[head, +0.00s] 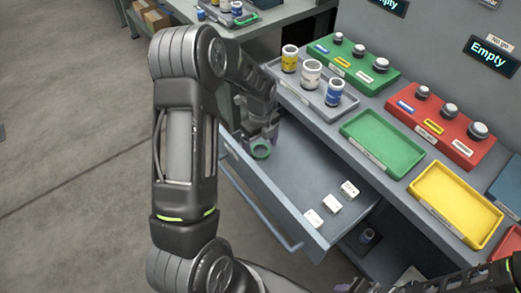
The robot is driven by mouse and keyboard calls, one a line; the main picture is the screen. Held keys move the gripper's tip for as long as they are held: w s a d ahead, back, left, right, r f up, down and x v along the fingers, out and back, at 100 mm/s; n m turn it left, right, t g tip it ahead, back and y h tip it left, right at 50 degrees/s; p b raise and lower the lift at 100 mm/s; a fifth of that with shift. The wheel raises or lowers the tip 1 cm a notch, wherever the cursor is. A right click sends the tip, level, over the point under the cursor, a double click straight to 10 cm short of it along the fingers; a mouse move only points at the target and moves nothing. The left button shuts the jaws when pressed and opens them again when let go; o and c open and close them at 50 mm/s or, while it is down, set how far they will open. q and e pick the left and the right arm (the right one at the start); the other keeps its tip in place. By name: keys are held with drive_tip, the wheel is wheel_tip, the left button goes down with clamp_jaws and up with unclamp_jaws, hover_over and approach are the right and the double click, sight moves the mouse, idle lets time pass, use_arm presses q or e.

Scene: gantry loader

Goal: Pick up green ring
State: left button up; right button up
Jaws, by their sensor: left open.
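The green ring (261,151) is at the far left end of the open grey drawer (266,201). My left gripper (262,138) points down into the drawer, right at the ring. Its jaws are open, with the fingers close around or just above the ring. I cannot tell whether they touch it. My left arm stands in front of part of the drawer. My right arm enters at the bottom right, and its dark end (358,286) is cut by the bottom edge, so its jaws cannot be made out.
Several small white blocks (331,207) lie at the near end of the drawer. The counter above holds a grey tray with jars (311,74), a green tray (375,140), a yellow tray (455,203) and a red holder (440,125). Open floor (70,120) lies at the left.

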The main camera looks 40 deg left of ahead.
use_arm(q)
drive_tip(key=shift+f, duration=0.3)
idle(0.4)
drive_tip(key=c, duration=1.7)
